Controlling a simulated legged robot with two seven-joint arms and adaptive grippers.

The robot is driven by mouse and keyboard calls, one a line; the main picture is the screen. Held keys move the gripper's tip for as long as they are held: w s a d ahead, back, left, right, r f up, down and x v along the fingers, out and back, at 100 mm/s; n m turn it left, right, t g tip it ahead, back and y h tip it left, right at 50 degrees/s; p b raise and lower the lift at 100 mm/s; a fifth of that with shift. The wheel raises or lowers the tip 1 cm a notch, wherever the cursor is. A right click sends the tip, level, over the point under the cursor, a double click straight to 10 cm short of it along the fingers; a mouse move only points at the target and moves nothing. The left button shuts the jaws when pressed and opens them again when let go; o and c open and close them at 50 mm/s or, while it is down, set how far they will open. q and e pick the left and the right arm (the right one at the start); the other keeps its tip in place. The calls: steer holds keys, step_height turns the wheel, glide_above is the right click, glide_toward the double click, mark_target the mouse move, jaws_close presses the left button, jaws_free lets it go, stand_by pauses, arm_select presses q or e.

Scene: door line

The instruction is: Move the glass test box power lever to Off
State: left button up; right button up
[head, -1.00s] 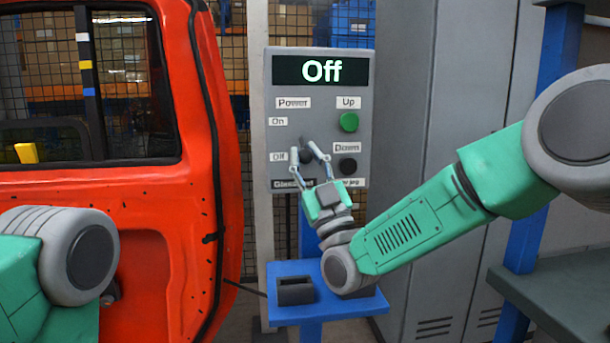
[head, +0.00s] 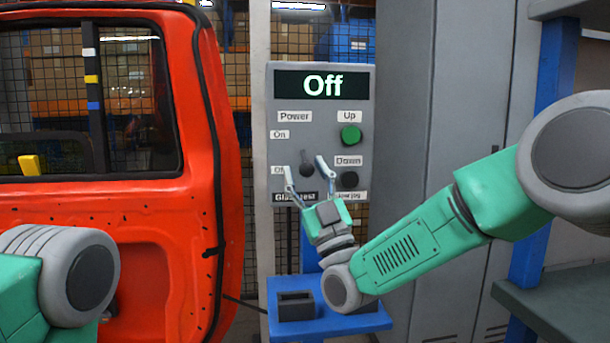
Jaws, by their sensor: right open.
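The grey glass test box (head: 320,110) stands upright on a post, and its display (head: 324,85) reads "Off". The dark power lever (head: 306,168) is on its left side, low, level with the partly covered "Off" label and below the "On" label (head: 280,134). My right gripper (head: 305,170) is open, its two fingers reaching up on either side of the lever. Whether the fingers touch the lever or the panel I cannot tell. My left arm (head: 60,275) shows at the lower left; its gripper is out of view.
A green Up button (head: 350,136) and a black Down button (head: 349,178) sit right of the lever. A blue stand (head: 345,320) with a dark holder (head: 296,305) is below. An orange-red door (head: 150,240) fills the left. Grey cabinets (head: 440,100) stand behind.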

steer(key=shift+s+d+f, duration=0.2)
steer(key=shift+s+f, duration=0.05)
steer(key=shift+f, duration=0.1)
steer(key=v, duration=1.1)
steer(key=shift+a+f, duration=0.1)
steer(key=shift+f, duration=0.05)
